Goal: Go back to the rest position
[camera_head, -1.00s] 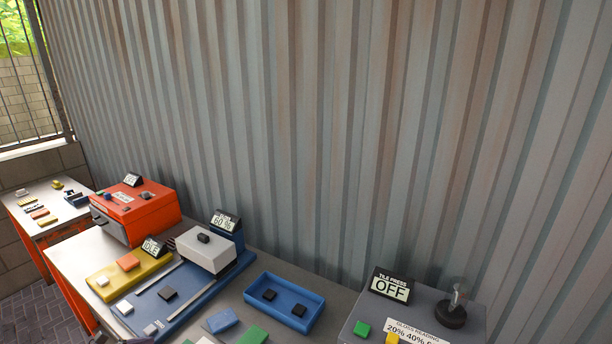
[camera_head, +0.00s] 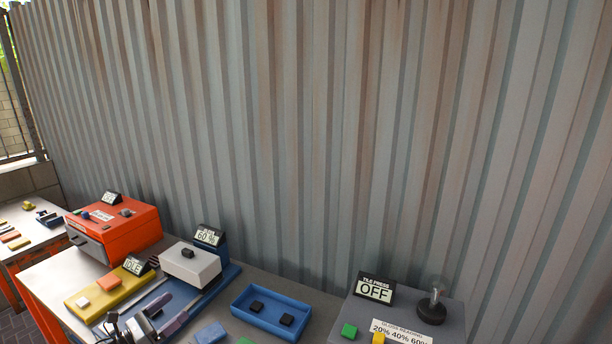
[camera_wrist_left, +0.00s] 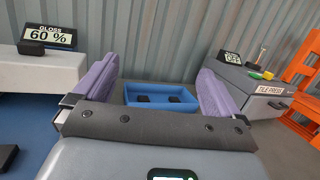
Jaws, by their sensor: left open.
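My left gripper (camera_head: 167,313) comes in at the bottom of the head view, over the blue gloss meter base (camera_head: 215,279). Its two purple fingers stand apart with nothing between them, and the left wrist view shows the wide gap (camera_wrist_left: 157,70) too. Through that gap the blue tray (camera_wrist_left: 158,94) shows farther off, apart from the fingers. My right gripper is in neither view.
The orange machine (camera_head: 125,235) and yellow block with an IDLE sign (camera_head: 134,264) stand left. The white block (camera_head: 190,268) is near my left gripper. The blue tray (camera_head: 270,325) holds two black tiles. The grey tile press (camera_head: 450,319) reads OFF. A corrugated wall rises behind.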

